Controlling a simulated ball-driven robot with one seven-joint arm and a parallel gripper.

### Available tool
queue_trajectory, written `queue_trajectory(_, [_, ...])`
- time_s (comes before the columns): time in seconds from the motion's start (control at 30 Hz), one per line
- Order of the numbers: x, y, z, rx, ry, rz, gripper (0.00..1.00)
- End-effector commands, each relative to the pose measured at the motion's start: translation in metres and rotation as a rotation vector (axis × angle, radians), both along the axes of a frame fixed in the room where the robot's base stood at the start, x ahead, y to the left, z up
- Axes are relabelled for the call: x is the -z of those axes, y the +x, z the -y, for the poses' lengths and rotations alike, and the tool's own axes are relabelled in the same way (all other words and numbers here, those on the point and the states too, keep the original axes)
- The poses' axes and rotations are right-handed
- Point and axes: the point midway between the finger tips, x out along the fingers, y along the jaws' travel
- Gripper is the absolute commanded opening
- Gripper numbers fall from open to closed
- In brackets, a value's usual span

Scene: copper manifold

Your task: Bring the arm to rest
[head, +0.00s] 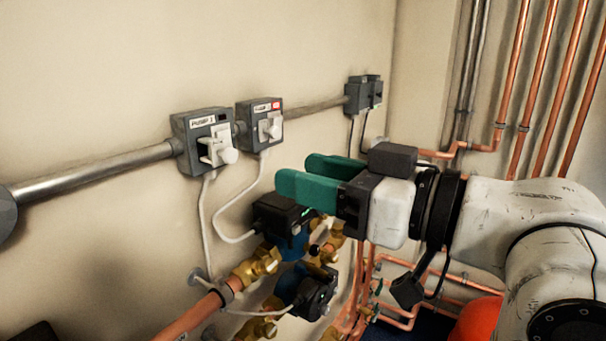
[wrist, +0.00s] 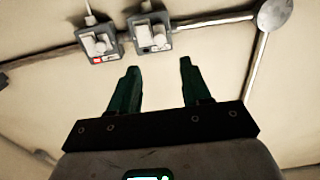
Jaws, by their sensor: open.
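My gripper (head: 308,172) has green fingers, is open and holds nothing. In the head view it reaches in from the right on my white arm, in front of the beige wall. In the wrist view my gripper (wrist: 160,70) shows its two fingers apart, with only wall between them. Two grey switch boxes with pale knobs, PUMP 1 (head: 188,125) and a second with a red mark (head: 247,111), sit on the wall to the left of the fingers, apart from them. In the wrist view the red-marked box (wrist: 99,58) and the other box (wrist: 162,46) show beyond the fingertips.
Below the gripper are black-and-blue pumps (head: 310,292) with brass fittings (head: 256,265) and copper pipes (head: 190,320). A grey conduit (head: 95,175) runs along the wall. Another grey box (head: 358,94) hangs near the corner. Copper pipes (head: 540,70) rise at the right. The upper-left wall is clear.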

Motion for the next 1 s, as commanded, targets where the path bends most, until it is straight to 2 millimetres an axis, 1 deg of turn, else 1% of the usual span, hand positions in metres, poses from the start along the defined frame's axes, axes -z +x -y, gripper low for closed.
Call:
queue_trajectory(0.23, [0.000,0.000,0.000,0.000,0.001,0.001,0.48])
queue_trajectory(0.27, [0.006,0.002,0.001,0.007,-0.002,-0.013,0.48])
queue_trajectory(0.37, [0.039,0.011,0.012,0.055,-0.016,-0.087,0.48])
queue_trajectory(0.47, [0.095,0.020,0.031,0.133,-0.045,-0.209,0.48])
queue_trajectory(0.5, [0.121,0.022,0.040,0.170,-0.061,-0.265,0.48])
queue_trajectory(0.53, [0.141,0.022,0.048,0.198,-0.073,-0.309,0.48])
queue_trajectory(0.57, [0.161,0.021,0.055,0.226,-0.088,-0.352,0.48])
queue_trajectory(0.6, [0.187,0.018,0.065,0.261,-0.106,-0.409,0.48])
queue_trajectory(0.67, [0.226,0.011,0.080,0.313,-0.136,-0.492,0.48])
queue_trajectory(0.7, [0.251,0.004,0.089,0.347,-0.158,-0.548,0.48])
queue_trajectory(0.77, [0.288,-0.008,0.104,0.395,-0.192,-0.632,0.48])
queue_trajectory(0.8, [0.312,-0.019,0.114,0.427,-0.217,-0.688,0.48])
queue_trajectory(0.87, [0.346,-0.038,0.128,0.474,-0.255,-0.769,0.48])
queue_trajectory(0.9, [0.368,-0.052,0.138,0.504,-0.282,-0.823,0.48])
queue_trajectory(0.97, [0.399,-0.076,0.152,0.548,-0.325,-0.906,0.48])
queue_trajectory(1.0, [0.419,-0.093,0.162,0.577,-0.355,-0.960,0.48])
